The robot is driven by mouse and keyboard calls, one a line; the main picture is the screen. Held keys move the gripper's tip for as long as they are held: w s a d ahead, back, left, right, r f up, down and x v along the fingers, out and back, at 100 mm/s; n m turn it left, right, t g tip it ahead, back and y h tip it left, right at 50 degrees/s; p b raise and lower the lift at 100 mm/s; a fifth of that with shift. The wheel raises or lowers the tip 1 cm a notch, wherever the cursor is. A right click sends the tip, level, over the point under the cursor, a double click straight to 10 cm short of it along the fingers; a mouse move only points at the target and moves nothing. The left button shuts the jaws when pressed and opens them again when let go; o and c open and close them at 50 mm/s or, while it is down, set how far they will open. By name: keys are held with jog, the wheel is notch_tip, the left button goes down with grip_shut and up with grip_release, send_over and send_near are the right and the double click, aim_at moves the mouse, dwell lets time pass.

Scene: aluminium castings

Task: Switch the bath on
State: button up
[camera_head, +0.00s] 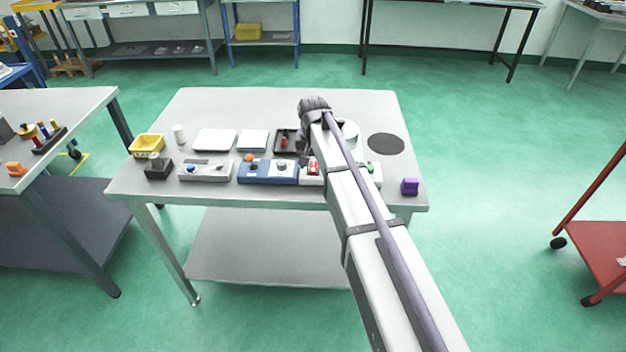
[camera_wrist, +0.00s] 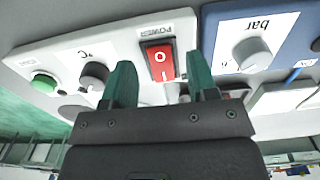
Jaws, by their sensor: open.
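The white control panel (camera_wrist: 60,55) carries a red rocker switch (camera_wrist: 159,62) under a POWER label, marked O and I. I cannot tell which side is pressed. A dark °C knob (camera_wrist: 94,76) and a green button (camera_wrist: 43,84) sit left of it. My gripper (camera_wrist: 160,72) is open and empty, its green fingers on either side of the switch in the picture; contact cannot be told. In the head view the red switch (camera_head: 313,168) shows beside my arm, which hides part of the panel and most of my gripper.
A blue panel (camera_head: 255,172) with a bar knob (camera_wrist: 250,55) stands close to the white one. Left along the table (camera_head: 230,102) are a grey panel (camera_head: 205,174), a black box (camera_head: 158,170) and a yellow bin (camera_head: 146,146). A purple block (camera_head: 410,187) sits at the right front.

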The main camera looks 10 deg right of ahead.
notch_tip(320, 180, down, 2)
jog(key=shift+b, duration=0.35)
jog(key=shift+r, duration=0.1)
jog(key=shift+c, duration=0.5)
